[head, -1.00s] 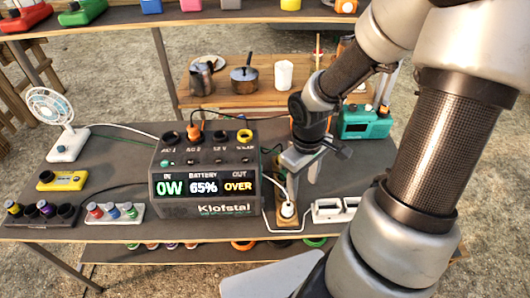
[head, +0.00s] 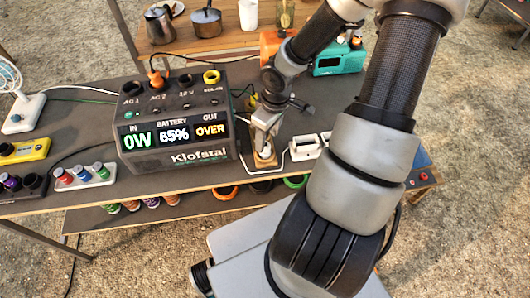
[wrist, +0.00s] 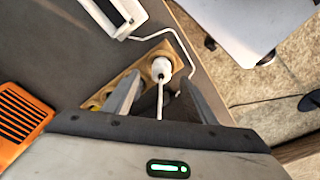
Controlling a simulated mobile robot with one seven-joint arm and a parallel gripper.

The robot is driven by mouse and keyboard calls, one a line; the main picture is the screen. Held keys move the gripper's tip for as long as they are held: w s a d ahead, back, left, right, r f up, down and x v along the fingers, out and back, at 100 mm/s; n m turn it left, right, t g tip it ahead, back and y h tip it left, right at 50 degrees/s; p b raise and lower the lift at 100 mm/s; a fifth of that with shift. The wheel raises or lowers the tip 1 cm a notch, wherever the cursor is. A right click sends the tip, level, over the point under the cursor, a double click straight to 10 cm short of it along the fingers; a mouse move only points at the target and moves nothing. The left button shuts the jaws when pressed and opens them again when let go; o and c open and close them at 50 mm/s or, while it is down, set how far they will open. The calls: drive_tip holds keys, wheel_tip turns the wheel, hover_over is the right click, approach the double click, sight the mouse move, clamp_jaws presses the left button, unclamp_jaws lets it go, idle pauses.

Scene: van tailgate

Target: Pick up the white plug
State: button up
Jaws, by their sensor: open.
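The white plug (wrist: 162,67) stands in a wooden holder (wrist: 128,76) with a round opening, its white cord running toward me in the wrist view. My gripper (wrist: 160,80) is open, with one finger on each side of the plug and cord. Gaps show between the fingers and the plug. In the head view my gripper (head: 264,136) is low over the table's front edge, and its fingers mostly hide the plug. The holder (head: 265,162) shows just below them.
The power station (head: 175,130) stands close to the left of my gripper. A white double-socket strip (head: 305,147) lies to the right, joined to a white cable. A teal radio (head: 338,60) is behind. An orange slatted thing (wrist: 22,112) is at left in the wrist view.

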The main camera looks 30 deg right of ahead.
drive_tip(key=f, duration=0.1)
drive_tip(key=f+b, duration=0.1)
drive_tip(key=f, duration=0.1)
drive_tip(key=f+b, duration=0.1)
drive_tip(key=f, duration=0.1)
drive_tip(key=shift+w+a+f, duration=0.15)
drive_tip(key=shift+w+a, duration=0.1)
drive_tip(key=c, duration=1.1)
wheel_tip(320, 180, up, 25)
drive_tip(key=p, duration=1.4)
